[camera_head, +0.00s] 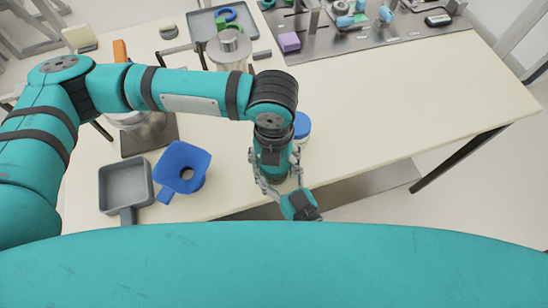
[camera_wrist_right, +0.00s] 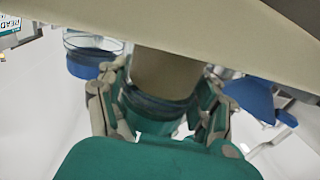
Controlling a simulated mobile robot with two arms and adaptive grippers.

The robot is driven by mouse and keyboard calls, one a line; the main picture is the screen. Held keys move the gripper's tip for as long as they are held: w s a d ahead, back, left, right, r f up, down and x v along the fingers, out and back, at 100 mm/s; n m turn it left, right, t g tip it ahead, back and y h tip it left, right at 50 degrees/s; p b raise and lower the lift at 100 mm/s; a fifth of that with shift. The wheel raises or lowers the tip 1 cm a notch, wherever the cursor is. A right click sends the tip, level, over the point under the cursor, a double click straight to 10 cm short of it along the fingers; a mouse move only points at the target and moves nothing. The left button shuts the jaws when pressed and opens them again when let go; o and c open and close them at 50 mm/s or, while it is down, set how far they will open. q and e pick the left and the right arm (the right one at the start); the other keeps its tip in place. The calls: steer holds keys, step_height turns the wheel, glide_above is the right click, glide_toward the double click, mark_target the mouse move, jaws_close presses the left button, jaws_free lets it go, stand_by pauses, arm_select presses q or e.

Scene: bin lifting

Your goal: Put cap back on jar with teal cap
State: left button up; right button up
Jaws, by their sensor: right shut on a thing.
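In the right wrist view, the fingers of my right gripper (camera_wrist_right: 158,105) close from both sides around a dark teal round piece (camera_wrist_right: 152,112), which looks like the teal cap. Whether cap and jar touch is unclear. In the head view, my left arm reaches in from the left, and its gripper (camera_head: 275,180) points down at the table's near edge. Its fingertips and anything between them are hard to make out. I cannot clearly pick out the jar or teal cap there.
A blue-lidded jar (camera_head: 301,123) stands just beyond the gripper; it also shows in the wrist view (camera_wrist_right: 88,58). A blue funnel (camera_head: 182,170) and a grey square pan (camera_head: 125,185) lie to the left. Trays with items fill the back. The table's right side (camera_head: 400,120) is clear.

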arm_select(q)
steer(key=o, duration=0.5)
steer(key=shift+f, duration=0.25)
steer(key=shift+r, duration=0.15)
step_height(320, 180, up, 12)
steer(key=shift+f, duration=0.1)
arm_select(e)
steer(key=o, duration=1.8)
